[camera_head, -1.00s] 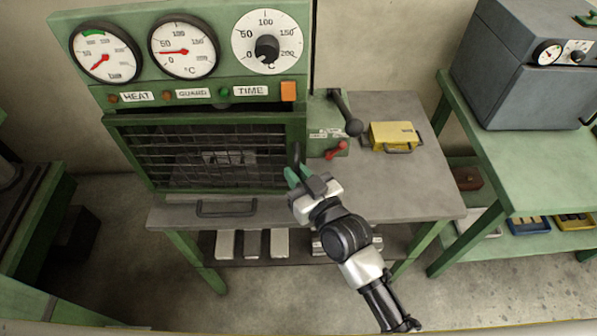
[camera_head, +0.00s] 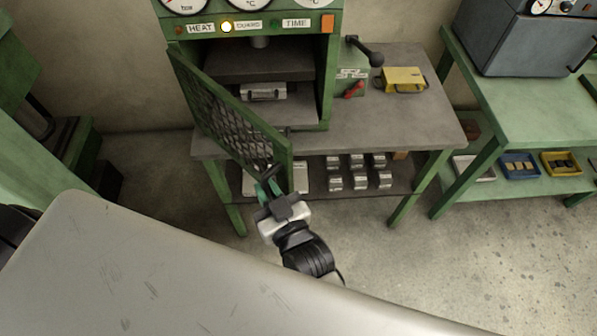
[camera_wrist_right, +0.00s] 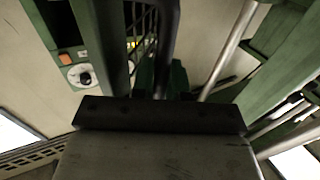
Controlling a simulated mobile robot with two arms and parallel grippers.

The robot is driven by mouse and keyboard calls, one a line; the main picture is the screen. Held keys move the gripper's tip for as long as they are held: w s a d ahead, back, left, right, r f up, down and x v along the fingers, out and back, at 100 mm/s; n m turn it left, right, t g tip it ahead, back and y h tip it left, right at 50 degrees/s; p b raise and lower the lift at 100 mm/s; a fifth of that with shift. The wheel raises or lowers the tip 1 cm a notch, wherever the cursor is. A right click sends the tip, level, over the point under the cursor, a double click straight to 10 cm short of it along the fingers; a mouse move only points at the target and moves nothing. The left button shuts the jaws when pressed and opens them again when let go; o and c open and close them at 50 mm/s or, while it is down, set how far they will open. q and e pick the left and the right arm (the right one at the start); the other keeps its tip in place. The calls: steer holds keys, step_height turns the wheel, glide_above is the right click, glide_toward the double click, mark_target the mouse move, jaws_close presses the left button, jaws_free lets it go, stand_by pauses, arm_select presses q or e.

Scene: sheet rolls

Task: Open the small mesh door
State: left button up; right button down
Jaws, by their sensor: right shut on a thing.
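The small mesh door (camera_head: 232,122) has a green frame and dark wire mesh. It stands swung open on the left side of the green press cabinet (camera_head: 327,70), its free edge toward me. My right gripper (camera_head: 268,187) is shut on the door's dark handle (camera_head: 277,171) near the free lower corner. In the right wrist view the dark handle (camera_wrist_right: 168,40) runs up from between the green fingers, which are partly hidden by the gripper body. Inside the open cabinet a small metal block (camera_head: 263,91) shows. My left gripper is not in view.
A lever with a black knob (camera_head: 376,59), a red handle (camera_head: 354,89) and a yellow box (camera_head: 404,79) are right of the opening. Several metal blocks (camera_head: 357,181) lie on the lower shelf. Floor is clear at right.

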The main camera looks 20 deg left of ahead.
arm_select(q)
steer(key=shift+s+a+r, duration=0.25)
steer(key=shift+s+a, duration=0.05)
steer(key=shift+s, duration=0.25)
arm_select(e)
steer(key=s+a, duration=0.2)
steer(key=s, duration=0.1)
steer(key=shift+a+r, duration=0.1)
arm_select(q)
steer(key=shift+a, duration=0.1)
arm_select(e)
steer(key=c, duration=1.1)
jaws_free()
steer(key=shift+w, duration=0.1)
steer(key=shift+c, duration=0.2)
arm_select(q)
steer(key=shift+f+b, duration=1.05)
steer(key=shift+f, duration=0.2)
arm_select(e)
steer(key=v, duration=1)
steer(key=shift+s+d, duration=0.25)
steer(key=shift+c, duration=0.3)
